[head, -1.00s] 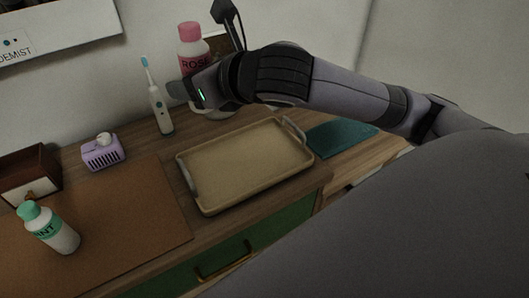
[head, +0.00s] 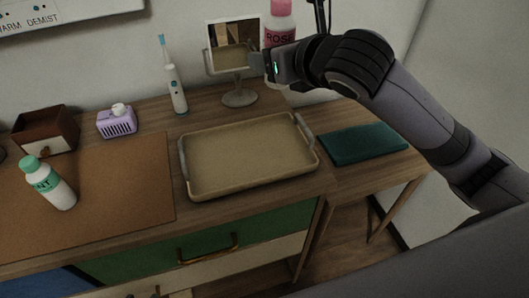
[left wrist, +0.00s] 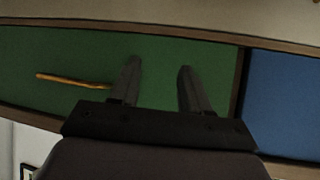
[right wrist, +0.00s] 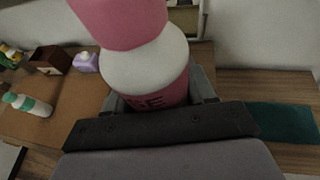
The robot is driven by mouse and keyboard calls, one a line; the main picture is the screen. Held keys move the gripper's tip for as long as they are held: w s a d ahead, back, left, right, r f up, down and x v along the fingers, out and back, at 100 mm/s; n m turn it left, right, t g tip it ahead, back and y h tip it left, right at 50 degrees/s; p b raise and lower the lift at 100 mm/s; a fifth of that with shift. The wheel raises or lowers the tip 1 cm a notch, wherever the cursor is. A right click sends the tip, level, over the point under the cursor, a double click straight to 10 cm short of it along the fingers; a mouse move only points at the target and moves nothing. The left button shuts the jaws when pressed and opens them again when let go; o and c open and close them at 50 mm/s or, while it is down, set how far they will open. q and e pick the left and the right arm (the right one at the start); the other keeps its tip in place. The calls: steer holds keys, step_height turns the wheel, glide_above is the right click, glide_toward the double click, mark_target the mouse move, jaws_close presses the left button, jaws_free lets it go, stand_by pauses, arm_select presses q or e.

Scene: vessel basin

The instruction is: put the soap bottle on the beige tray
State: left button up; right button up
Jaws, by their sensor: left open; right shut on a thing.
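A bottle with a pink cap and pink ROSE label (head: 279,35) is held upright above the counter, in front of the wall. My right gripper (head: 268,66) is shut on it; the bottle also fills the upper middle of the right wrist view (right wrist: 145,65). The beige tray (head: 250,160) lies empty on the counter, below and left of the held bottle. My left gripper (left wrist: 158,78) is open and empty, facing the green drawer front.
A mirror on a stand (head: 239,97) is behind the tray, beside the held bottle. An electric toothbrush (head: 175,82), a lilac box (head: 117,123) and a wooden box (head: 45,131) stand along the back. A teal folded cloth or mat (head: 363,144) lies right of the tray.

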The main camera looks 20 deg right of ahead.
mark_target(276, 152)
steer(key=shift+d, duration=0.45)
steer(key=shift+f, duration=0.4)
arm_select(q)
steer(key=f+b, duration=0.1)
steer(key=d+f+b, duration=0.1)
steer(key=f+b, duration=0.1)
steer(key=shift+f, duration=0.25)
arm_select(e)
step_height(276, 152, down, 19)
steer(key=shift+f, duration=0.1)
steer(key=shift+f, duration=0.15)
steer(key=o, duration=1.2)
steer(key=shift+s, duration=0.1)
arm_select(q)
steer(key=shift+r, duration=0.4)
arm_select(e)
steer(key=v, duration=1.2)
